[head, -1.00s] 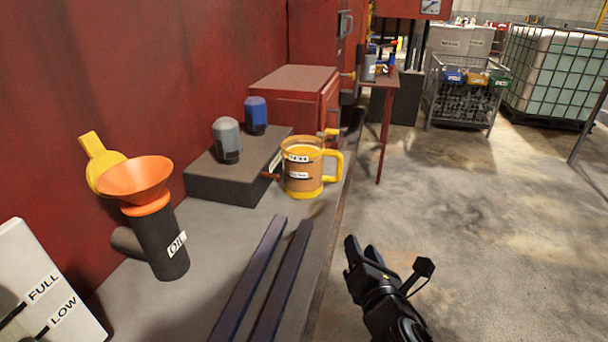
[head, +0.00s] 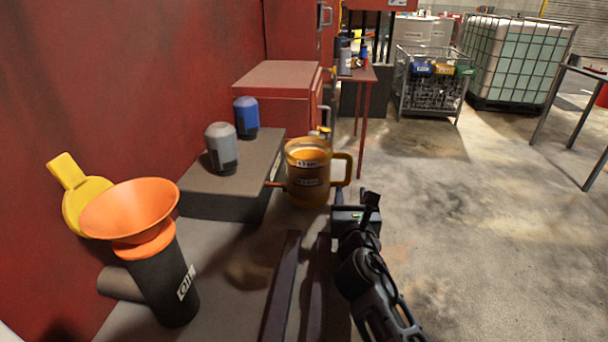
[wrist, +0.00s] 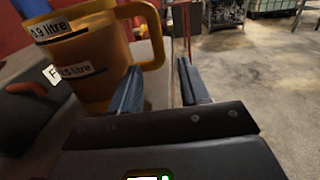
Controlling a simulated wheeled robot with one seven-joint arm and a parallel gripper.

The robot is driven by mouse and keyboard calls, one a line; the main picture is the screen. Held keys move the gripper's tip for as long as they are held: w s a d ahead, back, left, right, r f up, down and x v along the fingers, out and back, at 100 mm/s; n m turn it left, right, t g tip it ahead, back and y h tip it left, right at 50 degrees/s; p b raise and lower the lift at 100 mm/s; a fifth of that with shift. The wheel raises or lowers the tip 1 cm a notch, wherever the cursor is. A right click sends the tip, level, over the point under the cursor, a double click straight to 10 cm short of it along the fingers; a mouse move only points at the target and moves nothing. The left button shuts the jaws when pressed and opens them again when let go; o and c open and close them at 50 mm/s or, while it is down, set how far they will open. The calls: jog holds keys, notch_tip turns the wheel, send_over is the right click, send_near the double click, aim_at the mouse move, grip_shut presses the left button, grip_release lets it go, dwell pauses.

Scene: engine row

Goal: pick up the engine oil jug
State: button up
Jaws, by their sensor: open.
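The engine oil jug (head: 306,176) is an amber, see-through measuring jug with a yellow handle on its right side and white litre labels. It stands upright on the grey ledge (head: 240,262). My gripper (head: 350,206) is beside the jug, just right of and nearer than it, below the handle. In the wrist view, the jug (wrist: 88,62) fills the upper left and its handle (wrist: 155,38) lies ahead of the gap between my open fingers (wrist: 161,88). The left finger overlaps the lower right of the jug in the picture; I cannot tell whether they touch. Nothing is between the fingers.
A dark block (head: 232,196) with a grey filter (head: 221,148) and a blue filter (head: 246,118) stands left of the jug. An orange funnel (head: 130,210) over a black oil bottle (head: 163,285) is at front left. Two dark rails (head: 281,288) lie in front. Open floor is right.

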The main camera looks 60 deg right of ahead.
aim_at(348, 179)
jog(key=shift+p+x, duration=0.35)
jog(key=shift+x, duration=3.55)
jog(key=shift+a, duration=0.1)
jog(key=shift+c, duration=0.4)
grip_shut()
jog(key=shift+w, duration=0.1)
